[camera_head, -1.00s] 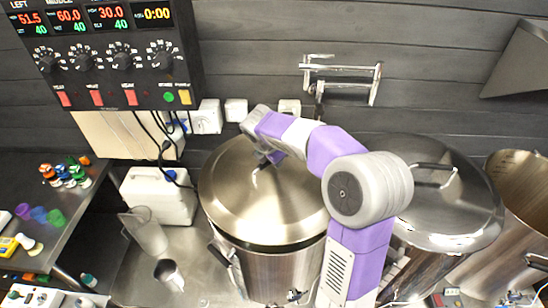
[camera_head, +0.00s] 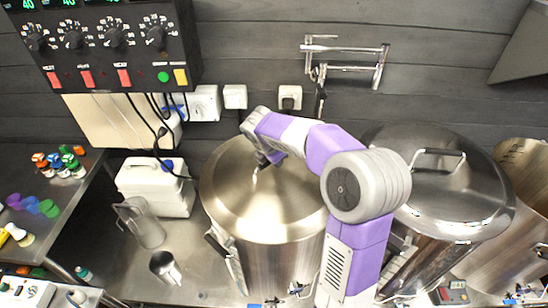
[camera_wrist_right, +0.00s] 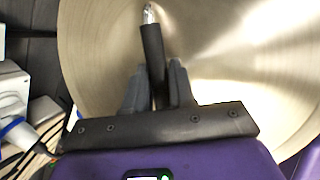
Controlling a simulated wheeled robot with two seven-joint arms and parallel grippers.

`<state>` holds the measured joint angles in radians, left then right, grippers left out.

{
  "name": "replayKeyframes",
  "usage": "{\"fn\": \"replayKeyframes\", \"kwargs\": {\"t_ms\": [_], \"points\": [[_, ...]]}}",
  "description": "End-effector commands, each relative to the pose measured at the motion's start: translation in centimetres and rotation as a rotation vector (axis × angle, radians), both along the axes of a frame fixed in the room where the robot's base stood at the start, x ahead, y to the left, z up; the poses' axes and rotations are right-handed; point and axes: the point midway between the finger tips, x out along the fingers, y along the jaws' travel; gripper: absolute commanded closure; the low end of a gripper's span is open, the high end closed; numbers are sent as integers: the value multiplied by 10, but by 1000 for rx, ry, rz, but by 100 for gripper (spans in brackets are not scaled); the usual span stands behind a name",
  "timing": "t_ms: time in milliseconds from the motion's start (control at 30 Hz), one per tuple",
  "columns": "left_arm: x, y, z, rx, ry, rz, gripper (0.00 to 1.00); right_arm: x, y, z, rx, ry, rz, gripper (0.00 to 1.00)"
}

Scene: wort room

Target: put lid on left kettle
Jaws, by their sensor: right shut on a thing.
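The brushed-steel lid (camera_head: 235,200) covers the top of the left kettle (camera_head: 270,275). It looks level, and its front edge appears to meet the kettle rim, though my arm hides the right side. My right gripper (camera_head: 264,160) is over the lid at its handle. In the right wrist view, the gripper's two fingers (camera_wrist_right: 157,85) are shut on the lid's black handle (camera_wrist_right: 151,45), with the lid's surface (camera_wrist_right: 100,40) below. My left gripper is not in view.
A second kettle with a shiny lid (camera_head: 455,205) stands to the right, and an open kettle (camera_head: 525,165) beyond it. A white canister (camera_head: 155,185), a clear pitcher (camera_head: 143,225) and a metal cup (camera_head: 165,267) are on the left. A control box (camera_head: 110,45) hangs above.

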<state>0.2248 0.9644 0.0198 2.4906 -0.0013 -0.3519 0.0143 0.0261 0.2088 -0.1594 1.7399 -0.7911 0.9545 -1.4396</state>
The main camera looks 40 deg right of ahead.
Motion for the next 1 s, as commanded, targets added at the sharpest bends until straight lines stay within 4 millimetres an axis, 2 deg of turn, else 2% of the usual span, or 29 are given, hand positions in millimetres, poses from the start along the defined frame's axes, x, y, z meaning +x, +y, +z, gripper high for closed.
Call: {"fn": "replayKeyframes", "kwargs": {"t_ms": [33,200,467,567,900,1000], "points": [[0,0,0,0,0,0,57,1,0,2,-2,-6,1,72],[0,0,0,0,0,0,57,1,0,2,-1,-4,1,46],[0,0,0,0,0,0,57,-1,0,-1,1,4,0,46],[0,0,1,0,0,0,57,-1,2,4,1,0,1,46],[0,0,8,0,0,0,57,-12,21,55,0,-4,1,46],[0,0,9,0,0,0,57,-14,26,64,0,-4,1,46]]}}
